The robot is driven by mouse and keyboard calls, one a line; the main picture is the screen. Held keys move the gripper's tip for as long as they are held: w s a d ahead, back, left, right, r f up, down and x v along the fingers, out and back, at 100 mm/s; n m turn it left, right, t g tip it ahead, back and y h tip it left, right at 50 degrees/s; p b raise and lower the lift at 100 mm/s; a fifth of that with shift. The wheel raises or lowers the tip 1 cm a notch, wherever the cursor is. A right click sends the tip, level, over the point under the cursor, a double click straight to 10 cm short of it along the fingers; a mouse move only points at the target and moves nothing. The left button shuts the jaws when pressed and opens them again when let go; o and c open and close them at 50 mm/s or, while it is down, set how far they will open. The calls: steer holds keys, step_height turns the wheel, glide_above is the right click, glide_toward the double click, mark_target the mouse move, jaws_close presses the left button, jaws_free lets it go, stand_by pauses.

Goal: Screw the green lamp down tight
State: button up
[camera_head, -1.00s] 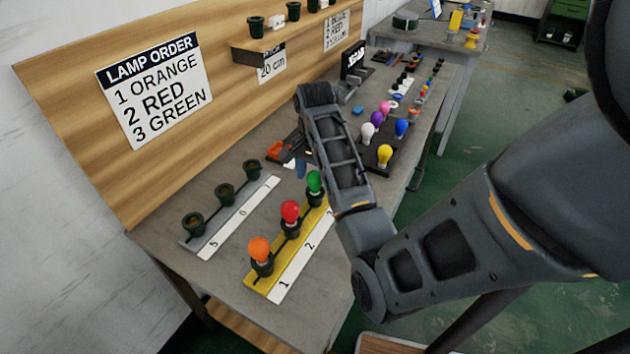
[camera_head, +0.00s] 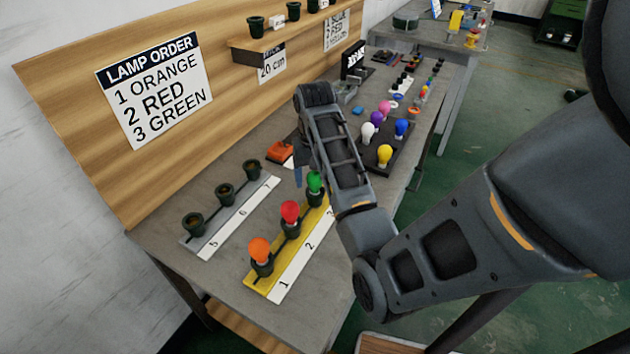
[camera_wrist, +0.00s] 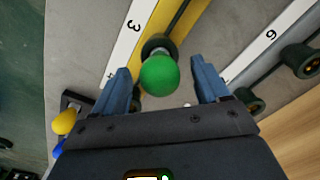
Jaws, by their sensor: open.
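The green lamp (camera_head: 315,181) stands in a dark socket on the yellow strip (camera_head: 262,284), at the far end of a row behind the red lamp (camera_head: 290,212) and the orange lamp (camera_head: 259,250). In the wrist view the green lamp (camera_wrist: 159,75) shows from above, over its socket (camera_wrist: 158,45) beside the number 3. My gripper (camera_wrist: 164,80) is open, with one blue finger on each side of the lamp and a visible gap to each. In the head view my arm hides most of the gripper. How far the lamp is seated cannot be told.
A grey strip (camera_head: 190,241) with several empty sockets lies to the left. A dark tray (camera_head: 378,163) with several lamps, including a yellow one (camera_head: 385,155), lies beyond my arm. The lamp order sign (camera_head: 153,88) hangs on the board.

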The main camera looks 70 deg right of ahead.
steer(key=n, duration=0.4)
steer(key=shift+n, duration=0.3)
steer(key=n, duration=0.5)
steer(key=shift+c, duration=0.2)
steer(key=c, duration=0.9)
steer(key=shift+m, duration=2.3)
steer(key=shift+c, duration=0.2)
